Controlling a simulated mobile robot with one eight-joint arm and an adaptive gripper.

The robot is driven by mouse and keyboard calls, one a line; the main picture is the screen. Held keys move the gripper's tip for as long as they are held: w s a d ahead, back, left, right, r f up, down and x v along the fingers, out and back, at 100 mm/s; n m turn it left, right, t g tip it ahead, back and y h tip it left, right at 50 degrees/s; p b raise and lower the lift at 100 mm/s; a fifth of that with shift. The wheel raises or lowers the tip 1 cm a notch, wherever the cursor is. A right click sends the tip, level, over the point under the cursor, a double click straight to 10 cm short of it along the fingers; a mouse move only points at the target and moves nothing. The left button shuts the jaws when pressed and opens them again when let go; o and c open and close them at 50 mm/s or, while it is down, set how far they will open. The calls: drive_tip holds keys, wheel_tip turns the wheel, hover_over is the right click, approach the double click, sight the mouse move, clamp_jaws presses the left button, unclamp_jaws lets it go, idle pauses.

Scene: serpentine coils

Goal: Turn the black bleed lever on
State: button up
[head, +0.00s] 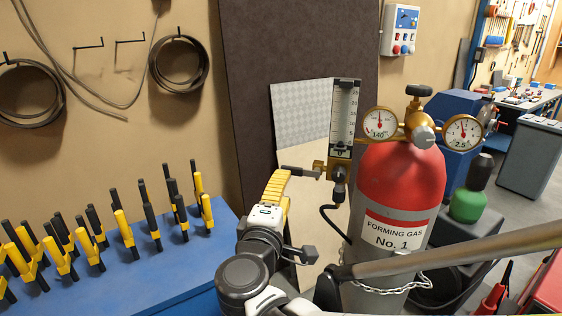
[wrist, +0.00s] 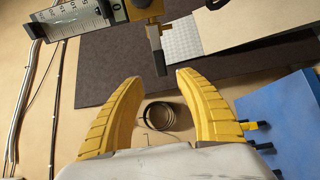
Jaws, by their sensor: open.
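The black bleed lever (head: 296,170) sticks out to the left from a brass valve block (head: 319,168) at the foot of the flowmeter (head: 344,115). In the wrist view the lever (wrist: 157,50) hangs from the brass block (wrist: 146,8) toward the space between my fingertips. My gripper (head: 279,174) has yellow fingers, just below and beside the lever in the head view. In the wrist view my gripper (wrist: 157,76) is open, with the lever's free end near the fingertip line. Whether a finger touches it I cannot tell.
A red and grey gas cylinder (head: 402,185) with two gauges (head: 380,123) stands right of the flowmeter. A black hose (head: 331,222) loops below it. A blue bench (head: 150,265) with yellow and black pegs is at the left. A dark panel (head: 250,70) stands behind.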

sight(291, 171)
drive_tip(key=w, duration=0.3)
drive_tip(key=w+d, duration=0.1)
drive_tip(key=w, duration=0.2)
drive_tip(key=w+d+b, duration=0.1)
drive_tip(key=w, duration=0.1)
drive_tip(key=shift+w, duration=0.4)
drive_tip(key=shift+a, duration=0.1)
clamp_jaws()
